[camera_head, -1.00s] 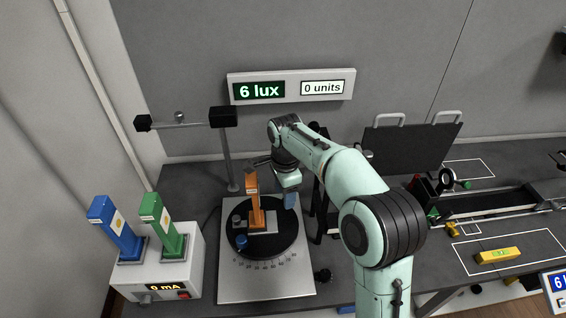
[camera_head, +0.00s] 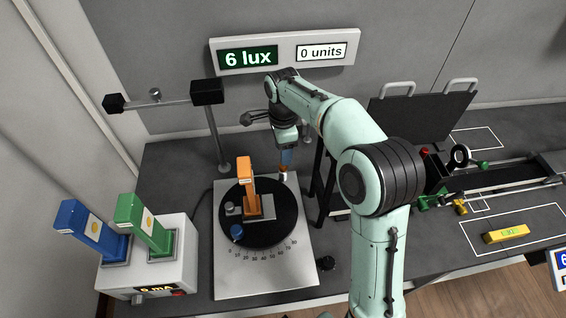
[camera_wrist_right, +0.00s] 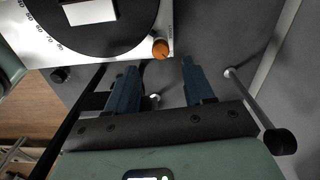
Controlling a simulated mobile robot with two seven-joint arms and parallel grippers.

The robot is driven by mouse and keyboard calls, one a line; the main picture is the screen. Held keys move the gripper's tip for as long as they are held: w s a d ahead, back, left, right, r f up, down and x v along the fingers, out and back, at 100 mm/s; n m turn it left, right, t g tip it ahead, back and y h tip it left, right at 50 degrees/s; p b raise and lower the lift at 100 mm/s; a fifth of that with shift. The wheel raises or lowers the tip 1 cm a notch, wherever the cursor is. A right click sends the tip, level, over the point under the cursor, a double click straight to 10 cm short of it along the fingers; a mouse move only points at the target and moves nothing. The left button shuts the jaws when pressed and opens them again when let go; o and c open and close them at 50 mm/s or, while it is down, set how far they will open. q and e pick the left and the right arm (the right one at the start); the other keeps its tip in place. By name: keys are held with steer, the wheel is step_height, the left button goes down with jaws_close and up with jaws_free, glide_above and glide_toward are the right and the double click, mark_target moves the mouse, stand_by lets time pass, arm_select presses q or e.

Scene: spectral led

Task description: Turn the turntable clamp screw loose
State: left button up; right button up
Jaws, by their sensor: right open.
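The turntable is a black disc (camera_head: 280,215) on a pale base plate (camera_head: 262,280) with a degree scale. A small orange-topped knob (camera_head: 283,174), which looks like the clamp screw, stands at the plate's back right corner; the right wrist view shows it as a round orange knob (camera_wrist_right: 160,48) beside small lettering. My right gripper (camera_head: 287,158) points down just above and behind this knob. In the right wrist view its blue fingers (camera_wrist_right: 158,66) are apart with nothing between them, and the knob lies just beyond the tips. My left gripper is not in view.
An orange LED holder (camera_head: 247,188) stands on the disc, with a blue knob (camera_head: 237,231) nearby. A sensor post (camera_head: 216,140) stands behind. A black knob (camera_head: 326,263) is right of the plate. Blue and green holders (camera_head: 146,222) stand on a white supply box at left.

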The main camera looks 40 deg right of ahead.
step_height(320, 180, down, 6)
steer(key=shift+f+b, duration=0.1)
steer(key=shift+b, duration=0.25)
jaws_close()
